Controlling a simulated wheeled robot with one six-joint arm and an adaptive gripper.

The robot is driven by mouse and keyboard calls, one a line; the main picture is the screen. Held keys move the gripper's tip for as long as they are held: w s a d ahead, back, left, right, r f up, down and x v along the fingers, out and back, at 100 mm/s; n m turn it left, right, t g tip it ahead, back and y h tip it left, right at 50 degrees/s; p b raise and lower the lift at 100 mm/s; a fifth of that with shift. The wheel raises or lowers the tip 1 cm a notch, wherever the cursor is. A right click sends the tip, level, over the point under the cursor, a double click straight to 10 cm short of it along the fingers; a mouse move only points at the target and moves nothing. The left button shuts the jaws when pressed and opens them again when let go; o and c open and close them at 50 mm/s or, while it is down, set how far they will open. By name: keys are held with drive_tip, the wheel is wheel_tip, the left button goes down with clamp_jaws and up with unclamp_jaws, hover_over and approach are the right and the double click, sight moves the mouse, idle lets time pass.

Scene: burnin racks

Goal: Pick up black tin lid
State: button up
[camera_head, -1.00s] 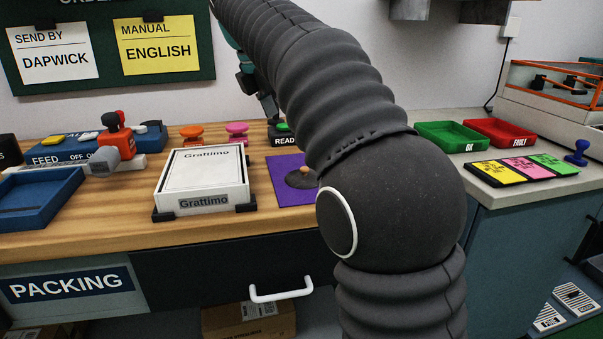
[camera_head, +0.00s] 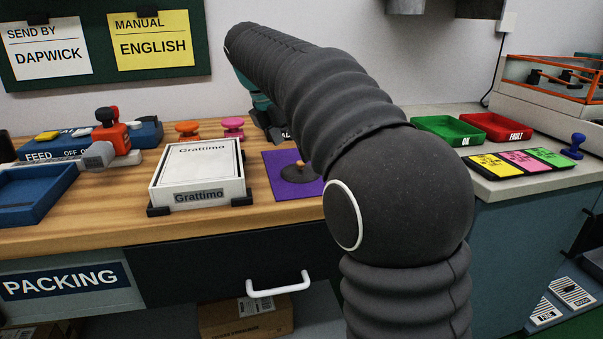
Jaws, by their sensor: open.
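A black tin lid (camera_head: 294,177), a flat dark disc with a small brown knob, lies on a purple mat (camera_head: 283,198) on the wooden bench. My arm hides part of the mat's right side and comes close to the lid's right edge in the picture. My gripper (camera_head: 275,131) shows only in part, behind and below my arm's far end. It is low over the bench, beyond the mat, and apart from the lid. It is open, and I see nothing in it, though its fingertips are hard to make out.
A white Grattimo box (camera_head: 197,172) sits in black corner holders left of the mat. Orange (camera_head: 187,129) and pink (camera_head: 233,127) knobs stand behind it. A blue tray (camera_head: 32,193) is at the left. Green (camera_head: 447,131) and red (camera_head: 497,127) trays stand on the right counter.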

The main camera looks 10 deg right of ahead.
sight(298, 163)
drive_tip(key=x, duration=0.4)
drive_tip(key=shift+f+b, duration=0.15)
drive_tip(key=shift+b, duration=0.2)
drive_tip(key=shift+s, duration=0.1)
drive_tip(key=c, duration=1.5)
drive_tip(key=shift+o, duration=0.2)
